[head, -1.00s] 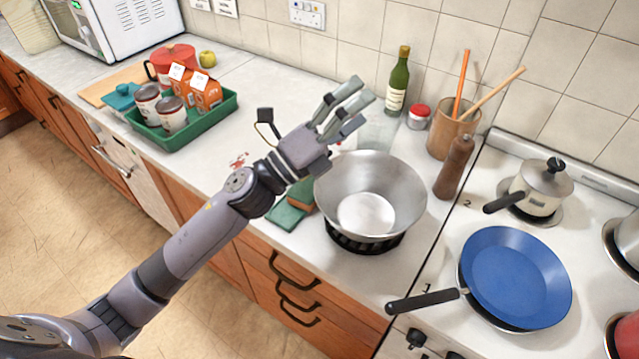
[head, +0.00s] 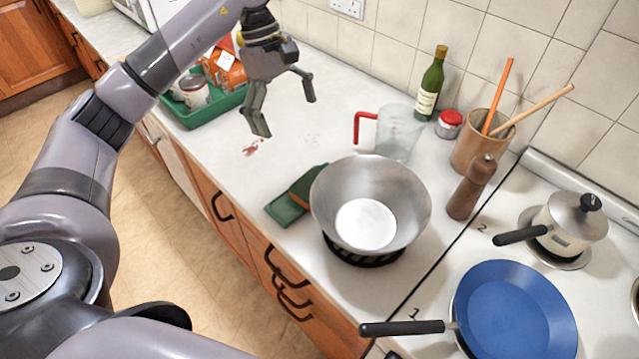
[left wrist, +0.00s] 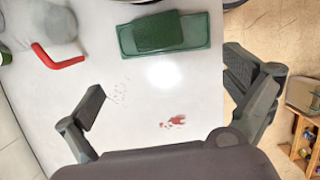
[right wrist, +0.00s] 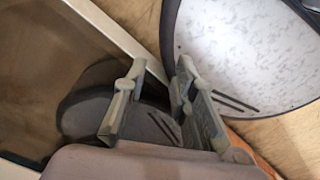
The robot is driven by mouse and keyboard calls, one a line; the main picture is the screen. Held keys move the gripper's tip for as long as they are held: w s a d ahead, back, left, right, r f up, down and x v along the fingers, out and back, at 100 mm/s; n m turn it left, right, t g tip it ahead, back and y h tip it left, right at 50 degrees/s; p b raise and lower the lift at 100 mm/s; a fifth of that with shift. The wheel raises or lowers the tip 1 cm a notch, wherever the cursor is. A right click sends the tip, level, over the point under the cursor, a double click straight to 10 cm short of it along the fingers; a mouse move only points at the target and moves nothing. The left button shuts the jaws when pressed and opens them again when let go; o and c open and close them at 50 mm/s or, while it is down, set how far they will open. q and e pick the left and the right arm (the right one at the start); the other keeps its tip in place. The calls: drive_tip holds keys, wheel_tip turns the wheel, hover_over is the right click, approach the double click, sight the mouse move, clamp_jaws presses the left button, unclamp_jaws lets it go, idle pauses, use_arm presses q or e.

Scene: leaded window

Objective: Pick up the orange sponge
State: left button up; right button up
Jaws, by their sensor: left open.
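The sponge (head: 309,184) lies on a flat green dish (head: 284,210) on the worktop, just left of the metal bowl. Its top is dark green and an orange-brown side shows below it. In the left wrist view the green top of the sponge (left wrist: 165,32) and the dish (left wrist: 126,42) are at the top middle. My left gripper (head: 284,114) is open and empty, pointing down over the worktop behind and left of the sponge, apart from it. My right gripper (right wrist: 160,100) shows only in its wrist view, open with nothing between the fingers.
A metal bowl (head: 330,205) stands close beside the sponge. Behind it are a jug with a red handle (head: 402,135), a bottle (head: 430,85) and a pepper mill (head: 470,188). A green tray (head: 190,120) with cartons and mugs is left.

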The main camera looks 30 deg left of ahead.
use_arm(q)
drive_tip(key=p, duration=0.4)
hover_over(312, 182)
drive_tip(key=a, duration=0.2)
wheel_tip(312, 182, down, 10)
drive_tip(key=shift+f, duration=0.55)
drive_tip(key=shift+d+f+p, duration=0.3)
drive_tip(key=shift+f+p, duration=0.05)
drive_tip(key=shift+f, duration=0.1)
drive_tip(key=p+x, duration=0.2)
drive_tip(key=x, duration=0.1)
drive_tip(key=shift+w+d+f, duration=0.1)
drive_tip(key=shift+d+f, duration=0.1)
drive_tip(key=shift+f, duration=0.5)
drive_tip(key=c, duration=0.7)
